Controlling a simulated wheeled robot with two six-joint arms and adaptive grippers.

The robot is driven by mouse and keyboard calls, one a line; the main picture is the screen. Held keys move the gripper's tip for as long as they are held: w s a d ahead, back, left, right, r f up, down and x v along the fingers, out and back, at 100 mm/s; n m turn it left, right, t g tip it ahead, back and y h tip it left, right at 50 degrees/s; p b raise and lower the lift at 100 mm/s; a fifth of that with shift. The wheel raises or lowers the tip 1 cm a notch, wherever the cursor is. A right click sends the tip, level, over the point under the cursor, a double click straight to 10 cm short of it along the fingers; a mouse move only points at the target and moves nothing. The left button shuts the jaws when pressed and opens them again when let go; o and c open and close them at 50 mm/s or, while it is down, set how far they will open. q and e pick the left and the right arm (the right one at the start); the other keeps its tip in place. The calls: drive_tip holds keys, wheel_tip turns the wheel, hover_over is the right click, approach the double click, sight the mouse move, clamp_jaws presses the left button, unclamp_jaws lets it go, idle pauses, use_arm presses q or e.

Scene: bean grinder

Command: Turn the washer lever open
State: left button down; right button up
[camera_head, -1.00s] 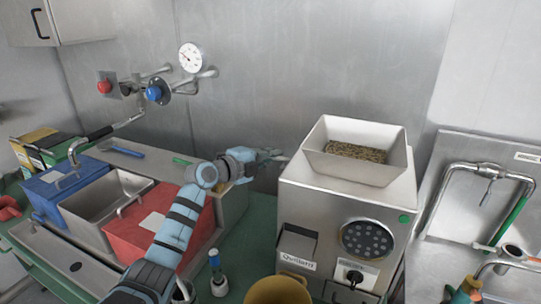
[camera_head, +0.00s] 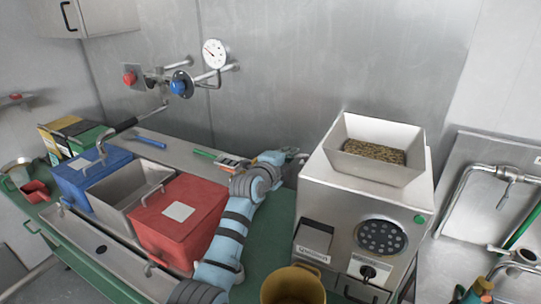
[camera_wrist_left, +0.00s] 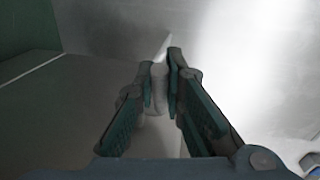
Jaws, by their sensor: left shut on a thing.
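My left gripper (camera_head: 290,155) is behind the red box, beside the upper left back of the steel grinder (camera_head: 320,180). In the left wrist view its two fingers (camera_wrist_left: 166,80) are closed on a slim pale grey piece (camera_wrist_left: 157,88) with a whitish tip pointing away. What that piece belongs to cannot be told. A black-handled lever (camera_head: 118,129) stands by the left basins, apart from the gripper. Another small lever (camera_head: 504,196) hangs from the tap at the right sink. Which is the washer lever cannot be told. My right gripper does not show.
A red box (camera_head: 178,240), steel basin (camera_head: 125,192) and blue box (camera_head: 85,180) fill the left counter. A bean hopper (camera_head: 372,172) tops the grinder. A yellow-brown pot (camera_head: 292,288) stands in front. Valves and a gauge (camera_head: 215,53) are on the wall.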

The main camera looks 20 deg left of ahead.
use_arm(q)
drive_tip(key=shift+f, duration=0.2)
drive_tip(key=c, duration=1.7)
unclamp_jaws()
drive_tip(key=shift+r, duration=0.15)
drive_tip(key=shift+o, duration=0.2)
drive_tip(key=v, duration=1.2)
